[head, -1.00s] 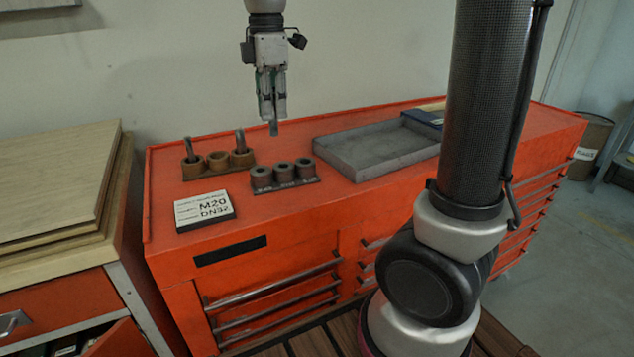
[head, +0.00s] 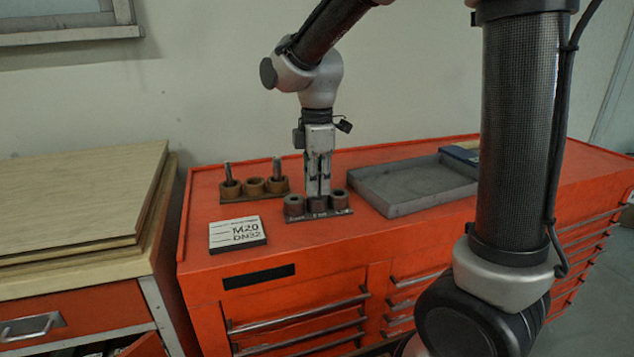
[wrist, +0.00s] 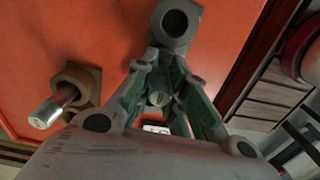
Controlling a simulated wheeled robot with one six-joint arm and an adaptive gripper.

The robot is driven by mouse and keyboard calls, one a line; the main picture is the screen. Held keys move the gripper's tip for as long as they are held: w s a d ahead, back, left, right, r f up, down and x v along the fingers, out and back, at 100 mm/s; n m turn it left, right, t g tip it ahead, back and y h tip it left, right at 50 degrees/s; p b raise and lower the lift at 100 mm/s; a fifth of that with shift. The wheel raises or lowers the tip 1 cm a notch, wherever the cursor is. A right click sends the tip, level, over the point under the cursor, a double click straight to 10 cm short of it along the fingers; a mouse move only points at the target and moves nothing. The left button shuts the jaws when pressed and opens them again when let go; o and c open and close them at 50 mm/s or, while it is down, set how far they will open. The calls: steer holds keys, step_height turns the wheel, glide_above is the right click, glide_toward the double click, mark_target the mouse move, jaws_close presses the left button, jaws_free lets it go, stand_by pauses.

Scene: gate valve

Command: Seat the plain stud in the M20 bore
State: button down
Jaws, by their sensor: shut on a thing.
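My gripper (head: 318,190) points down at the middle collar (head: 319,204) of the grey three-bore block, its fingertips just above or at the rim. In the wrist view the fingers are closed in around the round end of a grey stud (wrist: 158,98). In the head view the fingers and block hide the stud, so I cannot tell how far it is inside the bore. The left collar (head: 294,205) and right collar (head: 340,200) are free of studs.
A rack of brown collars (head: 254,186) behind left holds two upright studs, with its middle collar empty. A grey tray (head: 410,187) lies to the right, a dark blue box (head: 460,156) at its back corner. The red cabinet top (head: 205,205) is clear at left.

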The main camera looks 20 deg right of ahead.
steer(key=shift+f, duration=0.1)
steer(key=c, duration=1.5)
jaws_free()
steer(key=shift+o, duration=0.2)
step_height(320, 180, up, 12)
steer(key=shift+r, duration=0.15)
steer(key=s+d+f+m+t, duration=0.2)
steer(key=s+d+m, duration=0.5)
steer(key=s+m, duration=0.1)
steer(key=s+d+f+m+t, duration=0.2)
steer(key=s+d+f+m, duration=0.1)
steer(key=s+d+m, duration=0.5)
steer(key=s+m, duration=0.1)
steer(key=s, duration=0.2)
steer(key=shift+f, duration=0.15)
